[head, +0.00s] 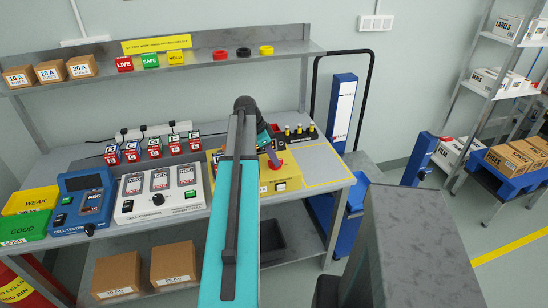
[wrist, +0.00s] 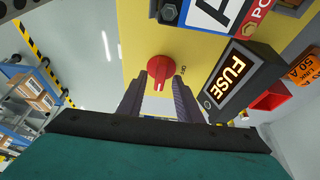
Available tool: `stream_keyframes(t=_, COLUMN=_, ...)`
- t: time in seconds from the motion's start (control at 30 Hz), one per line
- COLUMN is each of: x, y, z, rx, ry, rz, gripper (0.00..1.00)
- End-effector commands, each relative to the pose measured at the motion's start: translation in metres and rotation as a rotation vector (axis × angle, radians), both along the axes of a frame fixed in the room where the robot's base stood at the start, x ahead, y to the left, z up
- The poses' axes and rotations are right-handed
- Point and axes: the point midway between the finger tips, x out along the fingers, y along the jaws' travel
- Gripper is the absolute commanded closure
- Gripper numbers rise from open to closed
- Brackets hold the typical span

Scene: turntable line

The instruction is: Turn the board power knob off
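The red round power knob (wrist: 160,70) sits on the yellow board (wrist: 130,25) in the wrist view. Its raised grip carries a white mark that points toward the bottom of that picture.
A black block with a lit FUSE sign (wrist: 232,78) stands close right of the fingers in the wrist view. On the bench, a white charger (head: 160,205) and a blue cell tester (head: 85,205) stand left of my arm. The bench's right end (head: 325,165) is clear.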

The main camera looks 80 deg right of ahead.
Motion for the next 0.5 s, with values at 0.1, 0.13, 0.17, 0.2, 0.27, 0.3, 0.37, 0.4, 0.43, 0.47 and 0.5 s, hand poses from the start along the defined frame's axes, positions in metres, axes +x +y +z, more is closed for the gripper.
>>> stream_keyframes(t=0.1, x=-0.0024, y=-0.0009, z=-0.005, rx=0.0, ry=0.0, rz=0.0, gripper=0.68)
stream_keyframes(t=0.13, x=-0.0027, y=-0.001, z=-0.0059, rx=0.0, ry=0.0, rz=-0.001, gripper=0.68)
stream_keyframes(t=0.17, x=-0.0029, y=-0.001, z=-0.0065, rx=0.0, ry=0.0, rz=-0.001, gripper=0.68)
stream_keyframes(t=0.2, x=-0.003, y=-0.0012, z=-0.0071, rx=0.0, ry=0.0, rz=-0.001, gripper=0.68)
stream_keyframes(t=0.27, x=-0.0033, y=-0.0012, z=-0.0075, rx=0.0, ry=0.0, rz=-0.001, gripper=0.68)
stream_keyframes(t=0.3, x=-0.0033, y=-0.0013, z=-0.0076, rx=0.0, ry=0.0, rz=-0.001, gripper=0.68)
stream_keyframes(t=0.37, x=-0.0034, y=-0.0012, z=-0.0076, rx=0.0, ry=0.0, rz=-0.001, gripper=0.68)
stream_keyframes(t=0.4, x=-0.0033, y=-0.0012, z=-0.0075, rx=0.0, ry=0.0, rz=-0.001, gripper=0.68)
stream_keyframes(t=0.43, x=-0.0034, y=-0.0013, z=-0.0075, rx=0.0, ry=0.0, rz=-0.001, gripper=0.68)
stream_keyframes(t=0.47, x=-0.0034, y=-0.0013, z=-0.0075, rx=0.0, ry=0.0, rz=-0.001, gripper=0.68)
stream_keyframes(t=0.5, x=-0.0034, y=-0.0012, z=-0.0074, rx=0.0, ry=0.0, rz=-0.001, gripper=0.73)
